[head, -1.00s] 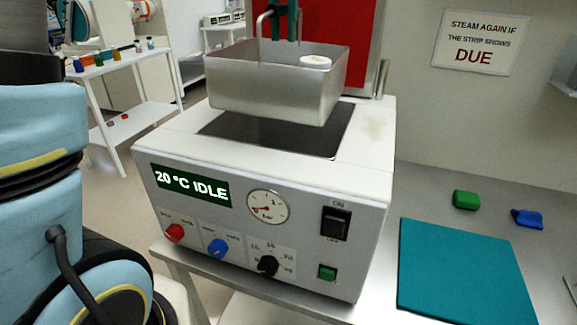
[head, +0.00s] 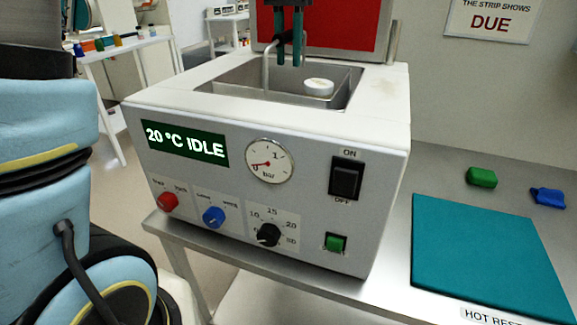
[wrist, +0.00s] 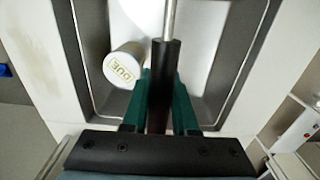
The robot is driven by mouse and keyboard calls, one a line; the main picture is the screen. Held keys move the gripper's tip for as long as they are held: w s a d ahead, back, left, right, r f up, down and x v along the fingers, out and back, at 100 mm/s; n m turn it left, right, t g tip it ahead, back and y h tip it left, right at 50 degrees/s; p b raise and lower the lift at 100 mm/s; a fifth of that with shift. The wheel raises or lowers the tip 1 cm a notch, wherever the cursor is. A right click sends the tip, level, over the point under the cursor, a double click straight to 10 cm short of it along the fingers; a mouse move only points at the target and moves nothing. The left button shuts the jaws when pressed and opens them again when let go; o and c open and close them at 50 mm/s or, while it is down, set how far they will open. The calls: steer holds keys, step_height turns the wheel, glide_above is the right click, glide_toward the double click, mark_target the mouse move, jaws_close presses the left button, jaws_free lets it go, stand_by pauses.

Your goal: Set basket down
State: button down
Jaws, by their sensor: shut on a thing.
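The metal basket (head: 240,79) sits down inside the well of the white steam unit (head: 290,117), its rim at about the level of the unit's top. Whether its bottom touches the well floor is hidden. A white round tin (head: 318,87) stands in the basket; in the wrist view the tin (wrist: 124,66) has "DUE" on its lid. My gripper (head: 289,62), with green fingers, is shut on the basket's handle (head: 267,66) above the well. In the wrist view my gripper (wrist: 160,100) has the dark handle grip between its fingers.
The unit's red lid (head: 330,24) stands open behind the well. The front panel reads "20 °C IDLE". To the right lie a teal mat (head: 480,255), a green block (head: 481,177) and a blue item (head: 547,197). The mat is empty.

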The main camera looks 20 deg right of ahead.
step_height(320, 180, down, 10)
steer(key=shift+f+p, duration=0.25)
steer(key=shift+p, duration=0.1)
steer(key=c, duration=0.7)
jaws_free()
step_height(320, 180, up, 12)
stand_by(0.5)
